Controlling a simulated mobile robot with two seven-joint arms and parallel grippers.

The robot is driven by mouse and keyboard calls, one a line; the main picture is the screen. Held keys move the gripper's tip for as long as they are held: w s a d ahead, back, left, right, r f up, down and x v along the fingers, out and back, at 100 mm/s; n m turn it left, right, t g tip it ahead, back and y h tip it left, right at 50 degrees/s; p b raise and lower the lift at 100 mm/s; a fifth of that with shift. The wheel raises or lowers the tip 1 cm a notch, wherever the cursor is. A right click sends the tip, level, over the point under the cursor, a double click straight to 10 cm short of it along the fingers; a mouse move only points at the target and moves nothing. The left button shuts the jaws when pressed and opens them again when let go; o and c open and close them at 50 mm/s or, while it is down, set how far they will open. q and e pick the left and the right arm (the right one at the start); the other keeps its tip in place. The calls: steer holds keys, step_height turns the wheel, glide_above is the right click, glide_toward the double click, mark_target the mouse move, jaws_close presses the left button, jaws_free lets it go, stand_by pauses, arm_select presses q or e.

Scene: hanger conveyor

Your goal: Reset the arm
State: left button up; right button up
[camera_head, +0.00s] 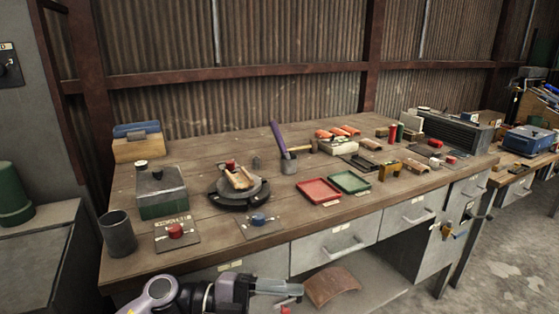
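My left arm (205,296) comes in at the bottom left, in front of the workbench (180,262). Its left gripper (285,291) points right, below the front edge of the bench top. One pale metal finger shows; the lower part of the gripper is at the picture's bottom edge, so its opening is unclear. I see nothing clearly held in it. My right gripper is not in view.
On the bench stand a grey cup (117,236), a red button (175,231), a blue button (258,219), a round fixture (257,193), a red tray (319,191) and a green tray (350,181). Drawers (334,245) line its front. A curved brown piece (331,286) lies below.

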arm_select(q)
steer(key=w+a+f+n+t+y, duration=0.1)
steer(key=a+f+n+t+y, duration=0.4)
steer(key=n+t, duration=0.5)
steer(key=a+f+n+t+y, duration=0.35)
steer(key=a+n+t, duration=0.35)
steer(key=n, duration=0.5)
steer(key=s+a+f+n+g+y, duration=0.2)
steer(key=s+a+f+n+y, duration=0.1)
steer(key=s+f, duration=0.4)
steer(key=s+a+f+n+g+y, duration=0.3)
steer(key=s+a+f, duration=0.2)
steer(key=f, duration=0.4)
steer(key=shift+s+a+f+y, duration=0.25)
steer(key=shift+s+a+y, duration=0.15)
steer(key=shift+s, duration=0.5)
